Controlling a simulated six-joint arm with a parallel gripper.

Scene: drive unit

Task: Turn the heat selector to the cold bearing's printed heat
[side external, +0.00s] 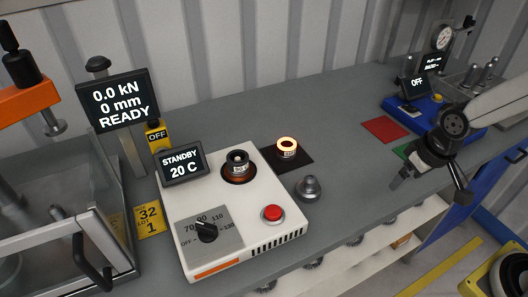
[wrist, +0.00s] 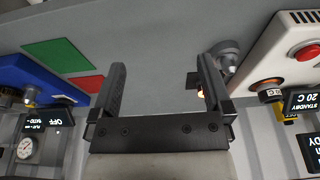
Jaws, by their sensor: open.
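The heat selector (side external: 207,232) is a black knob on the grey dial plate of the white heater box (side external: 187,202), marked OFF, 70, 90, 110 and 130. I cannot tell surely which mark it points at. The heater display (side external: 182,165) reads STANDBY 20 C. A dark bearing (side external: 238,164) with a white label sits on the heater's post; its print is too small to read. A second bearing (side external: 287,147), also labelled, glows on a black pad behind. My gripper (side external: 398,182) is open and empty, well right of the heater; its fingers show in the wrist view (wrist: 162,75).
A red button (side external: 273,213) is on the heater, and a metal knob-shaped part (side external: 308,187) stands beside it. A press with a READY display (side external: 118,102) is at left. A blue unit (side external: 425,112) is at right.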

